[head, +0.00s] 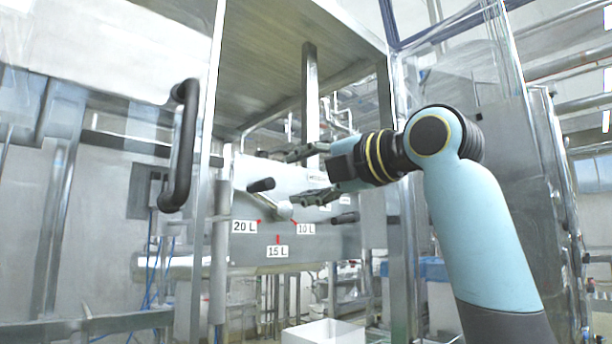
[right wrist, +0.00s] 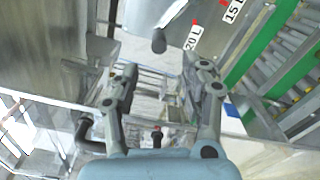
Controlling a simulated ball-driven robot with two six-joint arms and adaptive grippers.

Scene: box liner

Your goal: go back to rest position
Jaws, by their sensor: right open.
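My right gripper (head: 292,174) is open in the head view, its two fingers spread one above the other in front of a grey machine panel. The right wrist view also shows its two fingers (right wrist: 158,85) apart with nothing between them. My light blue right arm comes in from the lower right. The panel (head: 330,242) carries labels 20 L, 15 L and 10 L with red marks, a pointer with a pale round knob (head: 285,210), and black knobs. The gripper overlaps the panel's upper part; whether it touches anything I cannot tell. My left gripper is not in view.
A metal frame post (head: 207,190) with a black handle (head: 180,145) stands left of the panel. A clear door panel (head: 470,80) is behind my arm. A white box (head: 324,331) stands below. The right wrist view shows a green-edged conveyor (right wrist: 270,75) at right.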

